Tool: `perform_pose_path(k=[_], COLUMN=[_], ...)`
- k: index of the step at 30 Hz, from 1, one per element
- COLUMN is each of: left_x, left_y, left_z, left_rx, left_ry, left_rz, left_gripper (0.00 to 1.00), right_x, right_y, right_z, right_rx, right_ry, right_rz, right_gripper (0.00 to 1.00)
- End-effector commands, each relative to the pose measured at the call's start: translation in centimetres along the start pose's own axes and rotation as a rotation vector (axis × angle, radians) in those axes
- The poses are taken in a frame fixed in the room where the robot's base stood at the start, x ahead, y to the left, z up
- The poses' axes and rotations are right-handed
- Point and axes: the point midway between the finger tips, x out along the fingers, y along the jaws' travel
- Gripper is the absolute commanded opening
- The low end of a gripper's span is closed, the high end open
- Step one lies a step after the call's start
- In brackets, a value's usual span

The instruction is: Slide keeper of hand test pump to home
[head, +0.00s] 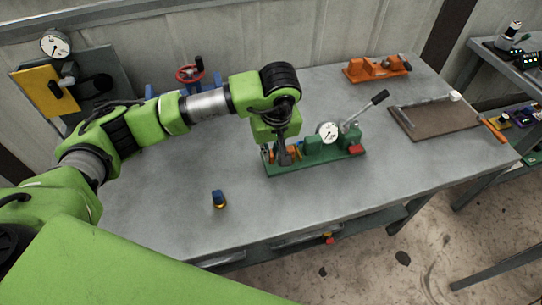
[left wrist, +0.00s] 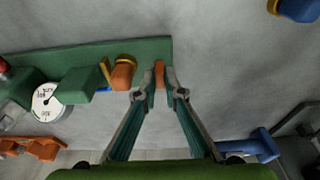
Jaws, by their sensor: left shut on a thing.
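The hand test pump has a green base (head: 322,160) with a round white gauge (head: 329,132) and a lever (head: 366,108) with a dark grip. In the left wrist view the green base (left wrist: 60,58) runs along the left, with the gauge (left wrist: 46,99) on it. My left gripper (head: 285,157) points down at the base's left end. In the left wrist view, its fingertips (left wrist: 160,82) are shut on a small orange block, which I take to be the keeper (left wrist: 159,72), at that end. An orange part with a yellow ring (left wrist: 123,73) stands beside it. My right gripper is not visible.
A blue part with a yellow ring (head: 219,199) stands alone on the table, left of the pump. An orange fixture (head: 377,68) stands at the back, and a brown tray (head: 440,120) lies right. A red handwheel (head: 190,74) is behind my left arm. The front table is mostly clear.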

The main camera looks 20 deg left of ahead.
Motion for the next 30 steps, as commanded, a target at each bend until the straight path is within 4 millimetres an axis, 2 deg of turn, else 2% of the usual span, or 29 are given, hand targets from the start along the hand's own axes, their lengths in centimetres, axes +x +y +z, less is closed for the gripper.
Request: perform_pose_path(k=[8, 30], left_x=[0.1, 0.2], left_y=[0.1, 2.3], left_z=[0.1, 0.1], left_rx=[0.001, 0.002], left_ry=[-0.002, -0.002], left_rz=[-0.001, 0.0], left_gripper=[0.0, 0.0], right_x=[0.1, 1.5], right_y=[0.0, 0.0], right_z=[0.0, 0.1], right_rx=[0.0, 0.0], right_ry=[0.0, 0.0], right_rz=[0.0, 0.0], right_gripper=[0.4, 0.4])
